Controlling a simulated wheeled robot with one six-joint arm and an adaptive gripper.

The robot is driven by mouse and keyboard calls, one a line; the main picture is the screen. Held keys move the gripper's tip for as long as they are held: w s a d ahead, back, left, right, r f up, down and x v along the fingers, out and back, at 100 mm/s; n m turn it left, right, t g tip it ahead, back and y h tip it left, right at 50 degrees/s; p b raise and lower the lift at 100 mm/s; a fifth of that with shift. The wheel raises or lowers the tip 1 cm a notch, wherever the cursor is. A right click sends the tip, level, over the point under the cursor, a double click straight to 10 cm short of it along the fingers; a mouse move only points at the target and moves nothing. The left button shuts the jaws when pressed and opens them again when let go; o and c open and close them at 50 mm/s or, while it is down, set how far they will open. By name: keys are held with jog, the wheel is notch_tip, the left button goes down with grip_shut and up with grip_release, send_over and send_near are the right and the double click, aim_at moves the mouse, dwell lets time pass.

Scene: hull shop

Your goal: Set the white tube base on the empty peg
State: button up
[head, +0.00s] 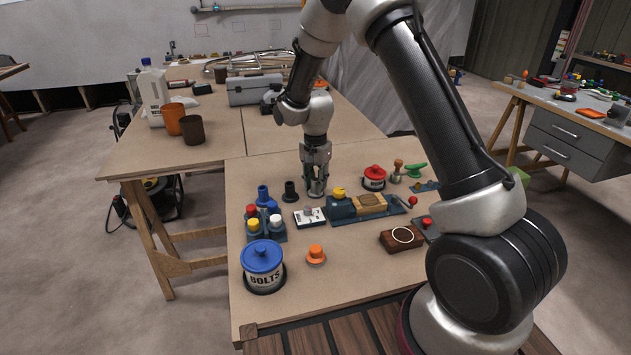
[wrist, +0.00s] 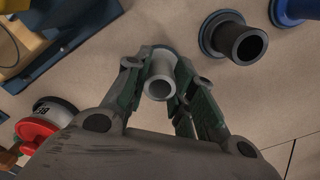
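My gripper (head: 317,190) points down low over the middle of the near table. In the wrist view its two fingers (wrist: 162,80) are on either side of a pale grey-white tube (wrist: 160,78), likely the white tube base, and appear to touch it. The tube's open end faces the wrist camera; its foot is mostly hidden by the fingers. I cannot tell whether it rests on the table. A black tube base (head: 290,191) stands just left of my gripper, with a blue tube base (head: 262,196) beyond it. I cannot make out a clearly empty peg.
A holder with several blue, yellow and white-topped pieces (head: 276,224) is to the left. A labelled plate (head: 309,217) and a blue board (head: 343,210) lie in front. A red-lidded tin (head: 374,178) is to the right; a BOLTS tin (head: 263,268) is near the front.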

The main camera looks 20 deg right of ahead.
jog(key=shift+o, duration=0.7)
notch_tip(320, 180, up, 11)
dwell(0.6)
